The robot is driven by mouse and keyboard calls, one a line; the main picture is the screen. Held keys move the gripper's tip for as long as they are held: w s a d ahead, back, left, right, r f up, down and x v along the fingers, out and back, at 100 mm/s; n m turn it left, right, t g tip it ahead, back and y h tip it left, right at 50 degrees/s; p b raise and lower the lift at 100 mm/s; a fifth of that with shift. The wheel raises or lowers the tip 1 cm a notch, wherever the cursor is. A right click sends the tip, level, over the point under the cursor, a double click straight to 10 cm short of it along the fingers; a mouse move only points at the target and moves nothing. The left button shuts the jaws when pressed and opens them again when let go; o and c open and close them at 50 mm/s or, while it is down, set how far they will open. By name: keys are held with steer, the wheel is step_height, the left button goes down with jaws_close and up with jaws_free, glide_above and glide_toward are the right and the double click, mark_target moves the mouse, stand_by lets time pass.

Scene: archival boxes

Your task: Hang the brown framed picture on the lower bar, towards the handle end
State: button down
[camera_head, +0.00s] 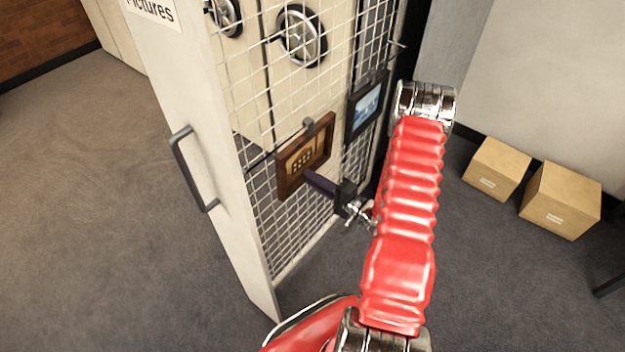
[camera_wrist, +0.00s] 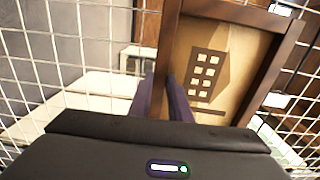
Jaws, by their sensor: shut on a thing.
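The brown framed picture (camera_head: 283,175) shows a tan sheet with a grid of pale squares. It is upright, slightly tilted in the head view, in front of the wire mesh. My gripper (camera_head: 310,176) is shut on its lower right edge. In the wrist view my fingers (camera_wrist: 165,98) close on its brown side rail (camera_wrist: 168,40). A grey hook (camera_head: 309,125) shows at the frame's top edge. The dark lower bar (camera_head: 260,159) runs across the mesh, partly hidden behind the picture. I cannot tell whether the hook rests on it. The handle (camera_head: 186,170) is on the rack's pale end panel, to the left.
A black-framed blue picture (camera_head: 367,104) hangs on the mesh (camera_head: 285,235) to the right, close to my arm. Wheels (camera_head: 301,38) show behind the mesh. Two cardboard boxes (camera_head: 497,168) (camera_head: 561,200) stand on the floor at right. The floor at left is clear.

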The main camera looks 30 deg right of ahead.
steer(key=c, duration=1.6)
jaws_free()
steer(key=shift+o, duration=0.2)
steer(key=shift+v, duration=5.5)
